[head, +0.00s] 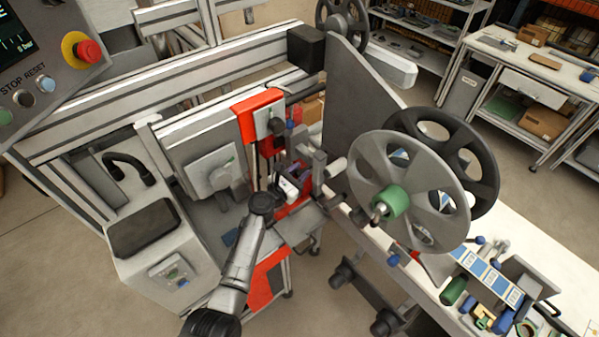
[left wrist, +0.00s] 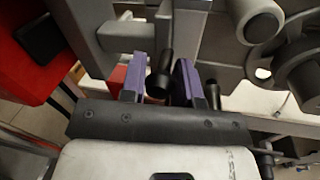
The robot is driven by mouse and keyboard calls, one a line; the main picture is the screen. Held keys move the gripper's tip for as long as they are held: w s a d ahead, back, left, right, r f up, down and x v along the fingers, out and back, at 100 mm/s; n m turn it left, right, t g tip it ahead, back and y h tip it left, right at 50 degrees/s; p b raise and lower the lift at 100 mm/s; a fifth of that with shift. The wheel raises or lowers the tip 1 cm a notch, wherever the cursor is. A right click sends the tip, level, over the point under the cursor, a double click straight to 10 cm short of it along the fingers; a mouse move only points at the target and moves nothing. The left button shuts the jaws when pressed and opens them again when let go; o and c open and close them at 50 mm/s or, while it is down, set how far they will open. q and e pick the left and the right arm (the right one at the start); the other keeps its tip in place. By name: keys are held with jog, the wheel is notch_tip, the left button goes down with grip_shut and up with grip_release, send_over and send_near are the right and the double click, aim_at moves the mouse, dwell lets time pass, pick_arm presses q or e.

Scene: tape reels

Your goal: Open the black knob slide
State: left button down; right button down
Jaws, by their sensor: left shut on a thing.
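The black knob (left wrist: 160,82) is a short dark cylinder on a dark stem in the left wrist view, in front of a grey metal bracket (left wrist: 121,36). My left gripper (left wrist: 161,78) has its two purple fingers on either side of the knob and is shut on it. In the head view, my left gripper (head: 299,172) is at the machine beside the red-framed part (head: 260,100). The knob is hidden or too small to tell there. I cannot tell from these frames how far the slide is open. My right gripper is not in view.
A large grey reel (head: 365,165) with a green hub stands to the right of the gripper, above a white table (head: 570,265) with small parts. A grey upright plate (head: 350,95) is behind. A control box with a red button (head: 88,51) is at upper left.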

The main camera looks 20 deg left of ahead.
pick_arm(q)
jog(key=shift+w+a+f+b, duration=0.1)
jog(key=shift+w+a+b, duration=0.1)
jog(key=shift+a+b, duration=0.15)
jog(key=w+a+b, duration=0.2)
jog(key=w+a, duration=0.1)
jog(key=a, duration=0.2)
jog(key=shift+a, duration=0.15)
jog(key=shift+w, duration=0.1)
jog(key=c, duration=0.9)
grip_release()
jog(key=shift+o, duration=0.2)
